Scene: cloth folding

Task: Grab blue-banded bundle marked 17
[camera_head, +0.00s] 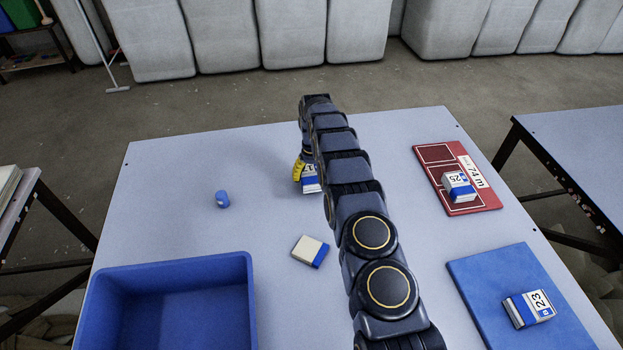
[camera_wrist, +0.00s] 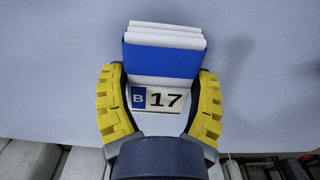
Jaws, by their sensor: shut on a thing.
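The blue-banded bundle marked 17 (camera_wrist: 163,52) is white folded cloth with a blue band and a label reading "B 17" in the wrist view. My gripper (camera_wrist: 162,95) has its yellow fingers on both sides of it, shut on it. In the head view the same bundle (camera_head: 311,183) shows only in part beside my arm, with its blue band and a bit of its label visible. My gripper (camera_head: 299,170) is there at the far middle of the table, mostly hidden behind my arm. I cannot tell whether the bundle touches the table.
A blue bin (camera_head: 250,290) stands front left. At right, a bundle marked 25 (camera_head: 459,187) is on a red board (camera_head: 486,200), and one marked 23 (camera_head: 529,309) on a blue mat (camera_head: 490,268).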

